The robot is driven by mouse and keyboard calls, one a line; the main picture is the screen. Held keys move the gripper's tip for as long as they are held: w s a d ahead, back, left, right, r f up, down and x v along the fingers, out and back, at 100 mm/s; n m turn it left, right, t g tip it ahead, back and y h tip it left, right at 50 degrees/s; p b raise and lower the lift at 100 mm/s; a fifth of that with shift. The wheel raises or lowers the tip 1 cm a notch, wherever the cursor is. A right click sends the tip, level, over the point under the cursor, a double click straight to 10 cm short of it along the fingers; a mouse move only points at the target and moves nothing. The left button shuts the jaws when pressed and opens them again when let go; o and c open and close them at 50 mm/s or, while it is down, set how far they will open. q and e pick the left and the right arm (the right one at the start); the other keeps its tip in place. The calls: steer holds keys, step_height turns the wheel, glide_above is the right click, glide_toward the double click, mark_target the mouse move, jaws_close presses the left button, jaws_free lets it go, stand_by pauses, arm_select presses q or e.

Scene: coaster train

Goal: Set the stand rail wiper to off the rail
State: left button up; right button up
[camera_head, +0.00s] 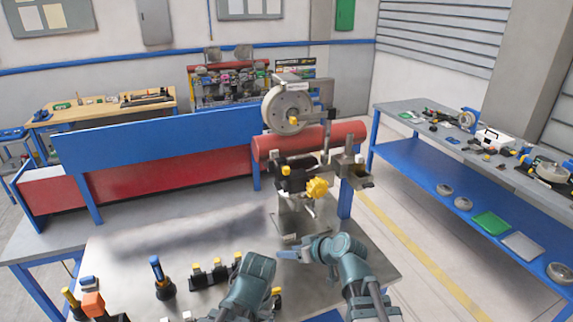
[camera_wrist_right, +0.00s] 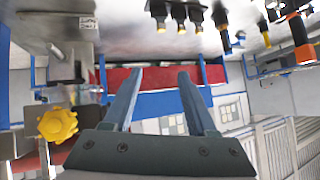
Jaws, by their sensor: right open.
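The knob also shows at left in the right wrist view (camera_wrist_right: 57,125). I cannot tell which part of the stand is the rail wiper or how it is set. My right gripper (camera_head: 281,254) is in front of and below the stand, apart from it. In the right wrist view its fingers (camera_wrist_right: 160,74) are open with nothing between them. My left arm shows at bottom centre; its fingertips are not clear.
Black and yellow tools (camera_head: 218,272) and a blue-topped tool (camera_head: 156,272) stand on the bench's left front. A blue panel (camera_head: 155,155) runs behind it. A side table (camera_head: 420,118) with parts is at right. The bench middle is clear.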

steer(key=w+d+r+m+t, duration=0.1)
steer(key=w+d+r+t, duration=0.1)
steer(key=w+r+t, duration=0.2)
steer(key=w+d+r+m+t+h, duration=0.1)
steer(key=w+d+r+t, duration=0.1)
steer(key=w+r+t, duration=0.3)
step_height(320, 180, up, 4)
steer(key=shift+r+t, duration=0.25)
steer(key=shift+t, duration=0.05)
